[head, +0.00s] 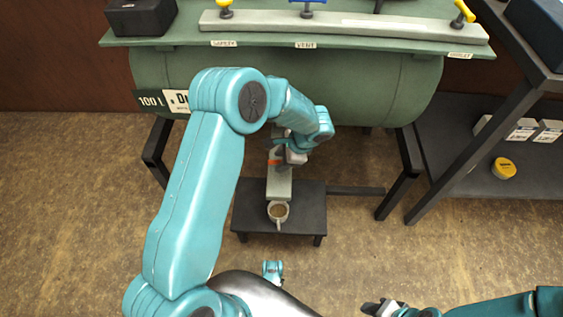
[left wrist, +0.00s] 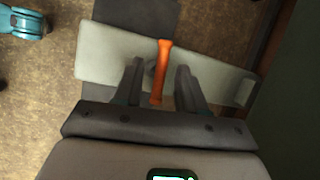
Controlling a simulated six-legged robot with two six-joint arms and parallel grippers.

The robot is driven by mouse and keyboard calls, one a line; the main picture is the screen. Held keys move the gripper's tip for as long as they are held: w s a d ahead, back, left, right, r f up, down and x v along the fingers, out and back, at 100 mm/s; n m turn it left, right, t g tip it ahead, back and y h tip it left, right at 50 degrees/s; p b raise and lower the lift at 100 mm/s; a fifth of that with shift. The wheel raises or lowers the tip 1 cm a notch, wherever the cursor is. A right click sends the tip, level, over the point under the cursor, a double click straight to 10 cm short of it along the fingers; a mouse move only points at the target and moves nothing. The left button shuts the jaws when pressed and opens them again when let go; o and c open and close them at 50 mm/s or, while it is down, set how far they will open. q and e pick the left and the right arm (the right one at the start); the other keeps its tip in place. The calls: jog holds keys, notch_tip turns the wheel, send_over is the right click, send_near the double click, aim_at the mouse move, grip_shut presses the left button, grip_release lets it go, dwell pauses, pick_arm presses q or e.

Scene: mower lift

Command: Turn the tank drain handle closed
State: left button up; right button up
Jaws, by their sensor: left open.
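The drain handle, a slim orange lever (left wrist: 161,72), stands between the two dark fingers of my left gripper (left wrist: 159,68) in the left wrist view. The fingers are open with a gap on each side of it. It crosses over a pale grey bar (left wrist: 105,55). In the head view the orange handle (head: 275,162) is a small patch under the tank (head: 300,85), partly hidden by my left gripper (head: 283,155). My right gripper (head: 378,307) is low at the bottom edge; its finger opening is unclear.
A cup (head: 278,210) of brown liquid stands on a low dark stool (head: 250,213) below the drain. Dark tank legs (head: 410,160) flank this space. A shelf rack (head: 470,170) stands at right. Yellow and blue handles (head: 307,8) sit on top. The floor in front is open.

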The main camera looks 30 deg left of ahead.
pick_arm(q)
jog(key=shift+a+f, duration=0.15)
jog(key=shift+f, duration=0.25)
grip_shut()
jog(key=shift+m+t, duration=0.3)
jog(key=shift+m, duration=0.4)
grip_release()
